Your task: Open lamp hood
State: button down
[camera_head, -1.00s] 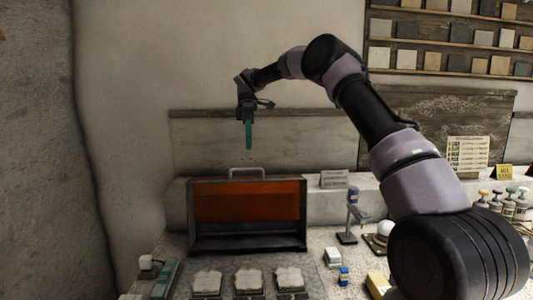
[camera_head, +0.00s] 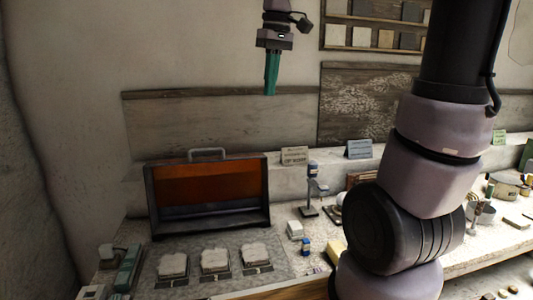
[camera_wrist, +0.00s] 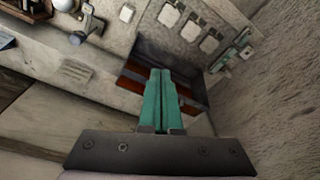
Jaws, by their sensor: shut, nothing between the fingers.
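The lamp hood (camera_head: 207,190) is a dark-framed box on the workbench, with a wide orange panel facing the head camera. A grey bar handle (camera_head: 207,153) is on its top edge. The hood appears upright with its orange side showing; I cannot tell how its hinge stands. My gripper (camera_head: 270,93) hangs pointing down, above and to the right of the handle in the head view, apart from it. Its green fingers are together and empty. In the wrist view my gripper (camera_wrist: 160,72) points toward the hood (camera_wrist: 192,88) and hides part of it; the handle is not clear there.
Three pale plaster blocks (camera_head: 215,261) sit on a grey mat before the hood. A small stand (camera_head: 310,195) and small jars are to its right, and a green tool (camera_head: 128,267) to its left. A ledge with cards (camera_head: 294,156) runs behind. Air above the hood is free.

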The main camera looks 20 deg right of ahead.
jog(key=s+d+f+m+t+y, duration=0.1)
jog(key=s+d+f+m+t, duration=0.15)
jog(key=s+d+m, duration=0.2)
jog(key=w+d+f+m+g+y, duration=0.1)
jog(key=w+f+m+y, duration=0.1)
jog(key=w+f+y, duration=0.6)
jog(key=w+d+f+m+g+y, duration=0.1)
jog(key=w+f+m+g, duration=0.15)
jog(key=w, duration=1.05)
jog(key=w+d+f+m+t+y, duration=0.1)
jog(key=w+d+f+t+y, duration=0.2)
jog(key=w+d+f, duration=0.3)
jog(key=w+d+f+m+t+y, duration=0.1)
jog(key=w+d+f+t+y, duration=0.15)
jog(key=w+f, duration=0.45)
jog(key=x, duration=0.3)
jog(key=f+x, duration=0.1)
jog(key=x, duration=0.5)
jog(key=shift+s+a+f, duration=0.15)
jog(key=shift+s+f, duration=0.1)
jog(key=shift+s, duration=0.1)
jog(key=s, duration=0.4)
jog(key=shift+r, duration=0.35)
